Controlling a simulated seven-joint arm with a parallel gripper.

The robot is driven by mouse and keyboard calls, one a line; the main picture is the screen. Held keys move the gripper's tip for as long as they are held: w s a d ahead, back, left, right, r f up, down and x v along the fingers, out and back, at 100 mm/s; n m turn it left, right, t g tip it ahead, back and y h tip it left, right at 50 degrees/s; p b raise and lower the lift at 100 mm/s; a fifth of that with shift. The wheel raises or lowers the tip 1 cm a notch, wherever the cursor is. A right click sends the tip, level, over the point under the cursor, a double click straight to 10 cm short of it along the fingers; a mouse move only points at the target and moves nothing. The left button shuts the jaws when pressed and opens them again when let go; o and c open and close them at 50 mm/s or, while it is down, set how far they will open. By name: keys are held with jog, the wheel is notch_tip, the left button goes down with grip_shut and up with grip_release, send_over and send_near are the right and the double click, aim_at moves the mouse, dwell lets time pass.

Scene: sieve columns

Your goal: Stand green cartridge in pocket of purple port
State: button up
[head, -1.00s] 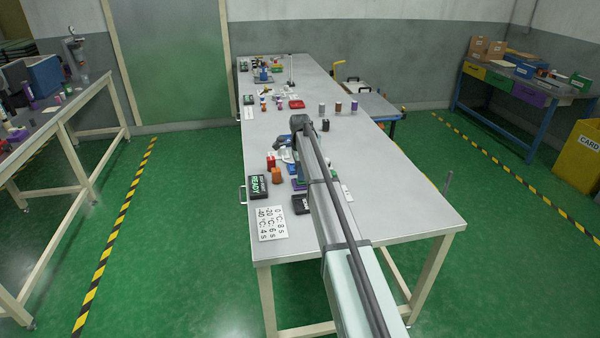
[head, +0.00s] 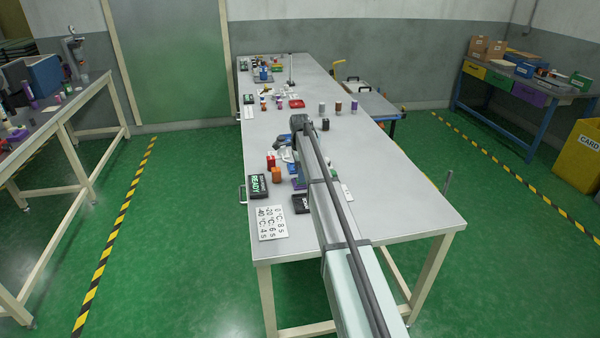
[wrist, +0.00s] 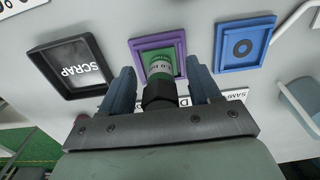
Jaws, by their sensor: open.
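In the wrist view the green cartridge (wrist: 160,66) has a pale printed band and a black end (wrist: 159,92) towards me. It appears upright over the pocket of the purple port (wrist: 156,41), inside its rim as seen from here. Its lower end is hidden, so I cannot tell whether it rests on the pocket floor. My gripper (wrist: 162,72) is open, one finger on each side of the cartridge, with visible gaps. In the head view my arm hides most of the gripper and cartridge; a bit of the purple port (head: 297,184) shows.
A black SCRAP tray (wrist: 83,67) lies left of the port and a blue square port (wrist: 243,44) lies right of it. The table's near right is clear.

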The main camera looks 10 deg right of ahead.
notch_tip(320, 180, up, 12)
jog(key=shift+r, duration=0.1)
dwell(0.5)
